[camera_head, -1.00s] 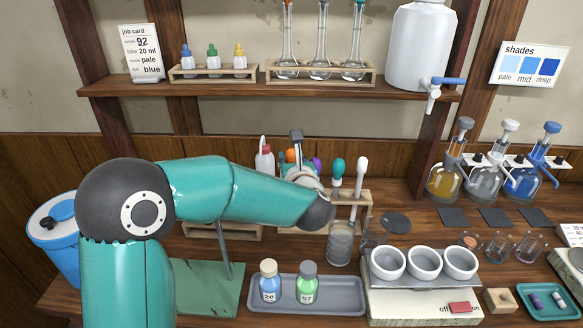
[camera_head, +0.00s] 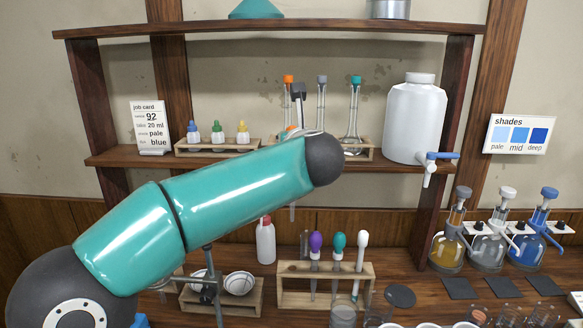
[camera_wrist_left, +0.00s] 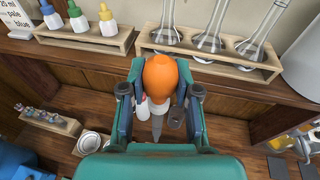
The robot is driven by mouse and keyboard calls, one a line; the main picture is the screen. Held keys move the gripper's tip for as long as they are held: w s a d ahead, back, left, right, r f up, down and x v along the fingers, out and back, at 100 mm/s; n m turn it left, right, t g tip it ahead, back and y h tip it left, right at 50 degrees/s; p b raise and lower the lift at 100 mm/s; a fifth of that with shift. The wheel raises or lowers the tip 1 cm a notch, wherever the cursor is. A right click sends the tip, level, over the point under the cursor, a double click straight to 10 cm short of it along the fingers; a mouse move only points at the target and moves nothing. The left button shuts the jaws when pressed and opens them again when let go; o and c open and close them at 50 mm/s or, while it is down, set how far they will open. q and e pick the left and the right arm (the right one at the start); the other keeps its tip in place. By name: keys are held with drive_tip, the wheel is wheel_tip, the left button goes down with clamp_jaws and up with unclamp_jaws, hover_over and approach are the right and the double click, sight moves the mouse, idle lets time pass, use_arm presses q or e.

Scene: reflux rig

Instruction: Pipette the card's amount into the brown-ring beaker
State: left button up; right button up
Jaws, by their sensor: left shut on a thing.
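My left gripper (camera_wrist_left: 159,100) is shut on a pipette with an orange bulb (camera_wrist_left: 159,78). Its tip points down, above the bench. In the head view my arm hides most of the gripper (camera_head: 294,128), which is at shelf height; the pipette's thin stem (camera_head: 292,212) shows below the arm. The job card (camera_head: 150,127) on the shelf reads 92, 20 ml, pale, blue. Several small beakers stand at the lower right edge; the leftmost (camera_head: 478,315) looks reddish-brown, but I cannot make out its ring clearly. My right gripper is not in view.
A wooden rack (camera_head: 325,270) holds pipettes with purple, teal and white bulbs. The shelf (camera_head: 400,158) carries dropper bottles (camera_head: 217,132), stoppered flasks (camera_head: 353,115) and a white tank (camera_head: 415,115). Dispenser bottles (camera_head: 447,245) stand at the right. A squeeze bottle (camera_head: 265,242) stands behind the arm.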

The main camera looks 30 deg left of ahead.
use_arm(q)
wheel_tip(320, 180, up, 13)
drive_tip(key=p, duration=0.9)
drive_tip(key=shift+f, duration=0.3)
drive_tip(key=shift+o, duration=0.9)
clamp_jaws()
